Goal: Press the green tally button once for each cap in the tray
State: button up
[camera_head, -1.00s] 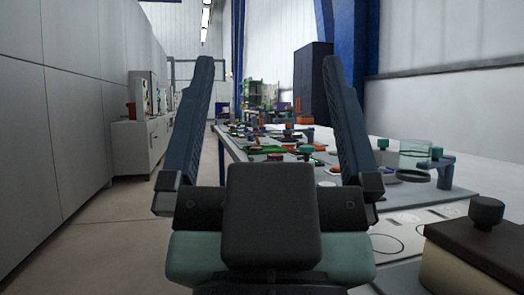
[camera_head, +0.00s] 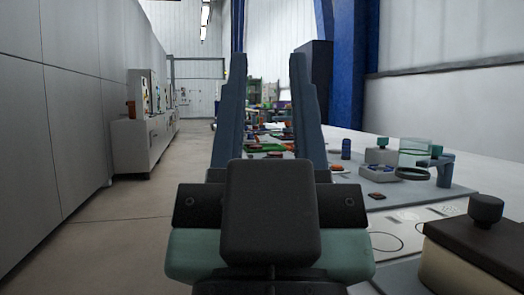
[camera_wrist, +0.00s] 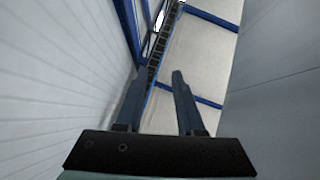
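My gripper (camera_head: 269,58) is raised in the middle of the head view. Its two long blue-grey fingers stand apart with nothing between them. The wrist view also shows the gripper (camera_wrist: 159,78) empty, pointing toward the ceiling and walls. On the worktop at right, a small green-topped piece (camera_head: 383,143) shows near a pale square holder; I cannot tell if it is the tally button. Several small coloured items lie farther back, partly behind the fingers. I cannot make out the tray or its caps for certain.
A clear greenish container (camera_head: 414,150), a blue stand (camera_head: 443,172) and a dark ring (camera_head: 412,174) are on the worktop at right. A beige box with a dark knobbed lid (camera_head: 475,240) is at the front right. The floor (camera_head: 130,220) at left is clear.

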grip_shut()
dwell(1.2)
